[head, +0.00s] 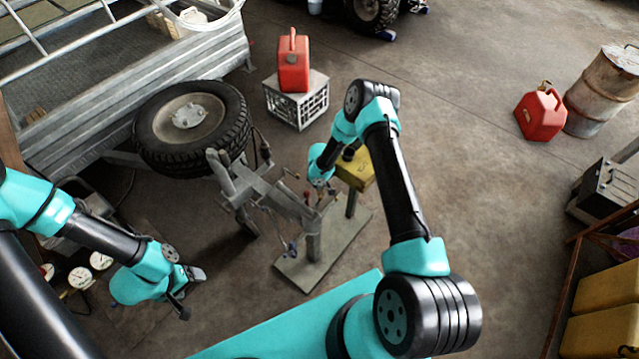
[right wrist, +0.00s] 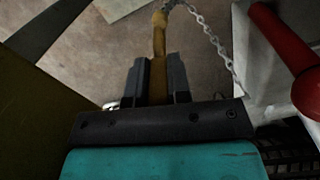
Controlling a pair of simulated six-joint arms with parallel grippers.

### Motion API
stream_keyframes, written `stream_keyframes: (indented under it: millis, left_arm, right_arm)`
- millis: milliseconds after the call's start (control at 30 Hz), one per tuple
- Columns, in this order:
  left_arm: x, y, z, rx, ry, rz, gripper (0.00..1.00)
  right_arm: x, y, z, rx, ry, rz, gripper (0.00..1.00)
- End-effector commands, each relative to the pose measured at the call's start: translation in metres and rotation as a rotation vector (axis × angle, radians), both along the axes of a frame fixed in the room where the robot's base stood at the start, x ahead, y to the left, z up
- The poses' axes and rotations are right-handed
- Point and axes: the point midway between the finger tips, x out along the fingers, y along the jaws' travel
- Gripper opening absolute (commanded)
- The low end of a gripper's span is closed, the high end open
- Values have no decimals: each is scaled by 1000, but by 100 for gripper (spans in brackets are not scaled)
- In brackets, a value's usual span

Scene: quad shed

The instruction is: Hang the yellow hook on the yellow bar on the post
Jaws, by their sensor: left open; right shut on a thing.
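The yellow hook (right wrist: 158,75) is between the fingers of my right gripper (right wrist: 157,72) in the right wrist view. The gripper is shut on it, and a chain (right wrist: 210,38) runs from its upper end. In the head view my right arm reaches down beside the grey post (head: 314,238), and its fingers and the hook are too small or hidden to make out. I cannot pick out the yellow bar on the post in either view. My left gripper (head: 191,292) is open and empty at the lower left, well apart from the post.
A yellow box (head: 358,172) stands on a support beside the post. A red bar (right wrist: 285,50) is close at the right in the wrist view. A tyre (head: 193,127) and trailer are left of the post. A red can (head: 293,62) sits on a crate (head: 297,100).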

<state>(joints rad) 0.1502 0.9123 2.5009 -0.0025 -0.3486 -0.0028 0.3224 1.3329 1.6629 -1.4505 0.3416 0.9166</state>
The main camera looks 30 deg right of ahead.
Motion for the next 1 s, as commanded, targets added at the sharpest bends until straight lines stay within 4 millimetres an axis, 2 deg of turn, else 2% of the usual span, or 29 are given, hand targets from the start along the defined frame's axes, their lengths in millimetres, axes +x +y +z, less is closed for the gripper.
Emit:
stream_keyframes:
  millis: [700, 1000]
  left_arm:
    - [0, 0, 0, 0, 0, 0, 76]
    - [0, 0, 0, 0, 0, 0, 76]
  right_arm:
    - [-31, -5, -23, 2, 1, -1, 0]
    - [-47, -9, -22, 1, 1, 0, 0]
